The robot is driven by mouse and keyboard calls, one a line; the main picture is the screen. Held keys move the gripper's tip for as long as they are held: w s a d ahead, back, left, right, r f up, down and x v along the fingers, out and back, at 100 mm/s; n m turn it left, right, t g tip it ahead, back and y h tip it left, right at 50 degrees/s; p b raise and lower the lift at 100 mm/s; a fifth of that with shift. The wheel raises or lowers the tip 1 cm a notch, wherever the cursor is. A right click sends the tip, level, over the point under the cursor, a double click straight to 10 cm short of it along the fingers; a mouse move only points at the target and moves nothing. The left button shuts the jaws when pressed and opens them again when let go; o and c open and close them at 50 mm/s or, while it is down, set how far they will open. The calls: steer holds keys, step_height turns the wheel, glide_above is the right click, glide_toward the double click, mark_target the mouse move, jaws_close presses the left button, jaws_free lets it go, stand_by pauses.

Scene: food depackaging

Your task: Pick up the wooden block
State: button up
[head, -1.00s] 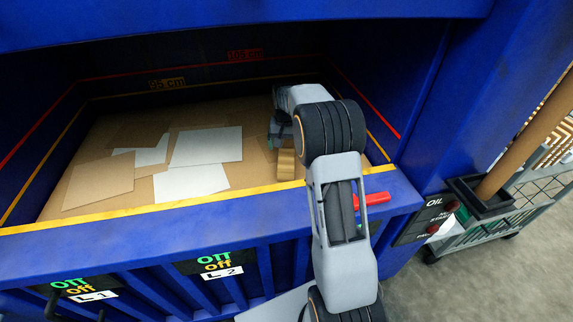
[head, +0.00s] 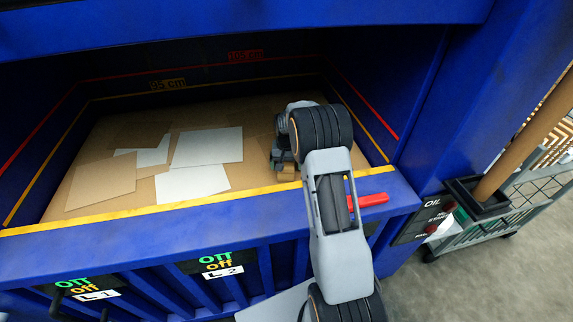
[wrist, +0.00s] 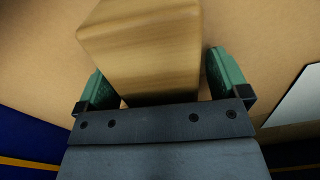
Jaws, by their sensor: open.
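The wooden block (wrist: 145,48) stands out large in the wrist view, with its near end between the two green fingers of my gripper (wrist: 160,85). A narrow gap shows between the block and the right finger; the left finger is very close to the block, and I cannot tell if it touches. My gripper is open around the block. In the head view the block (head: 287,172) is a small tan patch just behind the yellow front edge of the blue bin, mostly hidden by my gripper (head: 283,160) and arm.
The blue bin (head: 130,222) has a cardboard-coloured floor with white and brown sheets (head: 206,147) lying left of my gripper. Its right wall is close to my arm. A red handle (head: 373,199) sticks out at the front edge. A grey cart (head: 470,235) stands at the right.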

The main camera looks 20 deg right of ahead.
steer(key=shift+c, duration=0.2)
steer(key=c, duration=1.1)
steer(key=shift+o, duration=0.2)
